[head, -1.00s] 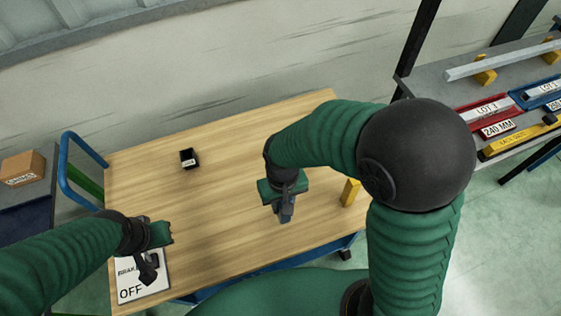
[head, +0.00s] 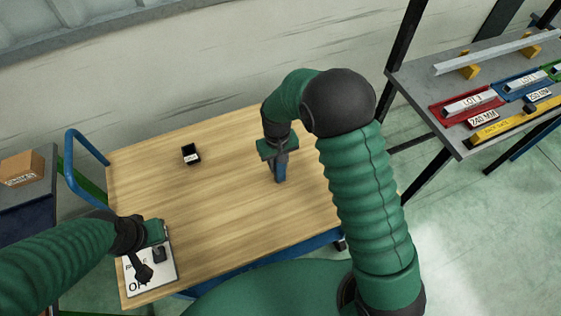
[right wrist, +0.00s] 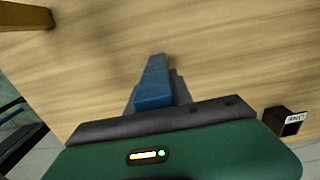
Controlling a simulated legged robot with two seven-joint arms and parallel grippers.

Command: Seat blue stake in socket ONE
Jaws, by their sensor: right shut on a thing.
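My right gripper (head: 280,157) is shut on the blue stake (head: 281,172), which points down from the jaws over the wooden tabletop. In the right wrist view the blue stake (right wrist: 155,82) sticks out past the jaws (right wrist: 155,105). I cannot tell whether its lower end touches the table. A small black open-topped socket (head: 190,153) with a white label stands to the left of the right gripper; it also shows at the right of the right wrist view (right wrist: 290,122). My left gripper (head: 150,266) is over a white sign at the near left; its jaw opening is unclear.
The wooden tabletop (head: 225,200) is clear between socket and stake. The white brake sign (head: 165,276) lies at the near-left corner. A blue rail (head: 72,165) rises at the left end. A yellow block (right wrist: 25,15) shows in the right wrist view. A grey rack (head: 440,95) with trays stands right.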

